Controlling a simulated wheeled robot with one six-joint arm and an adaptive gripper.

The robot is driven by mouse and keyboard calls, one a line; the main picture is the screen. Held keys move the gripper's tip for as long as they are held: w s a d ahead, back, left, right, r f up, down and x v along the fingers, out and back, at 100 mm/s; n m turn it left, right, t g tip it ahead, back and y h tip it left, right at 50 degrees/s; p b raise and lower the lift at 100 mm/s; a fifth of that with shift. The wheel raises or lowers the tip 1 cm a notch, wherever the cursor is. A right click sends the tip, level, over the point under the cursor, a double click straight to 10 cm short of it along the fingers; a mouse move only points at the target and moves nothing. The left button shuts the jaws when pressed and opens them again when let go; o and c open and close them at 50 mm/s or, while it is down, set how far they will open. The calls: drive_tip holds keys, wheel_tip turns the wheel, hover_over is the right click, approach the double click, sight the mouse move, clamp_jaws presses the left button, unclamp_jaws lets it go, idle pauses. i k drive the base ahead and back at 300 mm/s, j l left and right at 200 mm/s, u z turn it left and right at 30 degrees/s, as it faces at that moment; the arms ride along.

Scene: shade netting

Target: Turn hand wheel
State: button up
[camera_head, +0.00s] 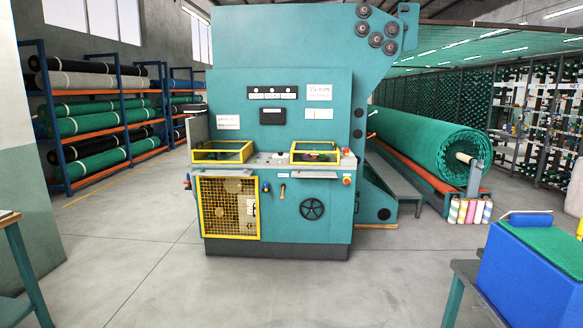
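The hand wheel (312,209) is a small dark spoked wheel on the lower right front of a large teal machine (281,120). It stands at some distance ahead of me, with its face towards me. Nothing covers it. My gripper does not show in this view, so its opening and its place relative to the wheel cannot be seen.
Open grey floor (190,285) lies between me and the machine. A yellow mesh guard (228,208) is left of the wheel. A blue box (535,265) on a table stands at the right front; another table edge (15,235) is at left. A green netting roll (430,140) lies behind right.

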sight(312, 209)
drive_tip(key=i, duration=4.4)
drive_tip(key=i+j+z, duration=0.15)
drive_tip(key=i, duration=0.35)
drive_tip(key=i+j+z, duration=0.1)
drive_tip(key=i, duration=0.4)
drive_tip(key=i+j+z, duration=0.15)
drive_tip(key=i, duration=0.35)
drive_tip(key=i+j+z, duration=0.1)
drive_tip(key=i+j, duration=0.15)
drive_tip(key=i, duration=0.25)
